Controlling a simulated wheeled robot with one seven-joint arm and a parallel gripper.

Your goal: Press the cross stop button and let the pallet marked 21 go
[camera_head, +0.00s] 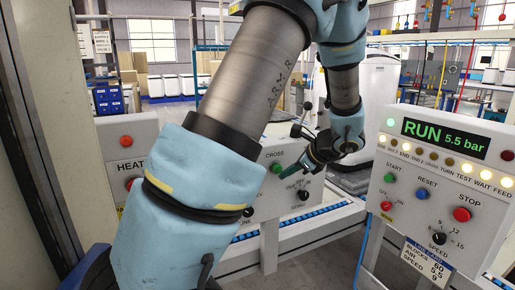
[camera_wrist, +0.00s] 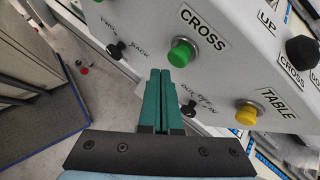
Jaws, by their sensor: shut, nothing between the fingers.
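The panel labelled CROSS (camera_head: 258,188) stands beyond my arm in the head view. Its green button (camera_head: 276,168) sits just under the CROSS label. In the wrist view the green CROSS button (camera_wrist: 182,52) is in a silver collar. My gripper (camera_wrist: 161,72) has its green fingers together and empty, tips just below and left of that button in the picture; I cannot tell whether they touch anything. In the head view my gripper (camera_head: 284,173) points left at the panel, close to the button. No pallet with a readable 21 shows.
A yellow TABLE button (camera_wrist: 246,113) and black knobs (camera_wrist: 188,108) are close by on the same panel. The right console (camera_head: 440,170) reads RUN 5.5 bar and has a red STOP button (camera_head: 461,214). A HEAT panel (camera_head: 128,165) stands left. A blue-edged conveyor (camera_head: 300,222) runs below.

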